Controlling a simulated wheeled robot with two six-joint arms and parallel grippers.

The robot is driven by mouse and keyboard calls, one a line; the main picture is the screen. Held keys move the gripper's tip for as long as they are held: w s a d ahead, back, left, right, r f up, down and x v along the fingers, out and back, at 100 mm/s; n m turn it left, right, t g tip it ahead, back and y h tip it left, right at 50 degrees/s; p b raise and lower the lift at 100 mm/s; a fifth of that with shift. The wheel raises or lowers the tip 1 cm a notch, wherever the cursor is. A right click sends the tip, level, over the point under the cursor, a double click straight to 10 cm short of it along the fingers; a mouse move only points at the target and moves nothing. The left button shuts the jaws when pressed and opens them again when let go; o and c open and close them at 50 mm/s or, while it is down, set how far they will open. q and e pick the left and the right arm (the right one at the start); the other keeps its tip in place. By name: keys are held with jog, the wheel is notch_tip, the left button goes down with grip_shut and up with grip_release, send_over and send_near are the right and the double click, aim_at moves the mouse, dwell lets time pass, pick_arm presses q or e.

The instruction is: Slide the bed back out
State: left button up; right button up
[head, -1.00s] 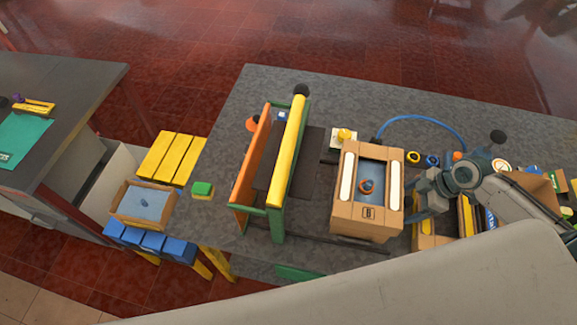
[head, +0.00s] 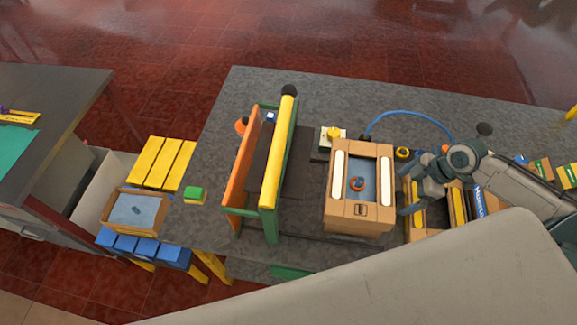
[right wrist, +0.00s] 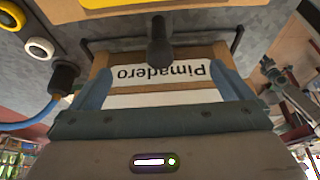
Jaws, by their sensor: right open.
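The bed (head: 376,234) is a wooden, box-like carriage with two white strips and a blue recess holding an orange ring. It sits right of the green, orange and yellow frame (head: 270,195), apart from it. My right gripper (head: 410,190) is at the bed's right side. My left gripper is out of view.
A green button box (head: 195,194) stands at the table's left end. A yellow-knobbed box (head: 333,135) and a blue hose (head: 405,113) lie behind the bed. Crates (head: 463,210) crowd the right. A blue-lined tray (head: 135,210) sits left, off the table.

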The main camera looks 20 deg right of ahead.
jog(key=shift+r, duration=2.2)
